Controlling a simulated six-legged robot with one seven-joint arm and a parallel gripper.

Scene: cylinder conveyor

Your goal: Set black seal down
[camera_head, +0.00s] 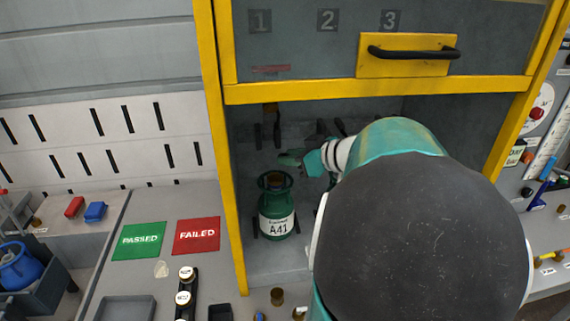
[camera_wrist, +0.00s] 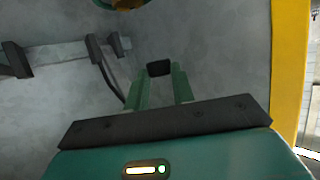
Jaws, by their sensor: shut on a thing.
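My gripper (camera_head: 290,160) reaches into the yellow-framed cabinet, beside and a little above the top of a green cylinder (camera_head: 277,222) labelled A41. The cylinder stands upright on the cabinet floor. In the wrist view, my gripper's two green fingers (camera_wrist: 160,80) are shut on a small black block at their tips, the black seal (camera_wrist: 159,68). The seal is too small and dark to make out in the head view. My arm hides the right part of the cabinet floor.
The cabinet door (camera_head: 408,55) with its black handle is raised above my arm. A yellow post (camera_head: 222,150) bounds the cabinet on the left. On the left bench lie a green PASSED mat (camera_head: 139,241) and a red FAILED mat (camera_head: 197,236), with weights (camera_head: 185,275) in a black holder.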

